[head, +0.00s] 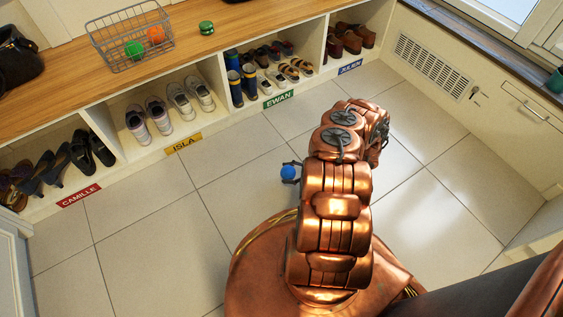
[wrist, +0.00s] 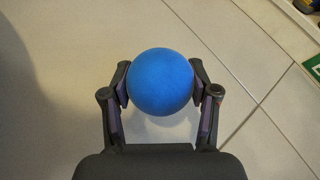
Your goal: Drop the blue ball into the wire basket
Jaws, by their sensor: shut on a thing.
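The blue ball (head: 288,172) is between the fingers of my gripper (head: 291,173), held above the tiled floor to the left of my arm. In the wrist view the ball (wrist: 161,82) sits between both fingertips, and my gripper (wrist: 162,90) is shut on it. The wire basket (head: 133,40) stands on the wooden bench top at the upper left. A green ball (head: 134,49) and an orange ball (head: 155,35) are inside it. My gripper is well apart from the basket, lower and to the right in the head view.
The wooden bench top (head: 240,33) carries a small green object (head: 206,28) right of the basket and a black bag (head: 17,58) at the left. Shoes fill the labelled cubbies below. The tiled floor (head: 140,220) before the cubbies is clear. Cabinets (head: 470,90) stand at the right.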

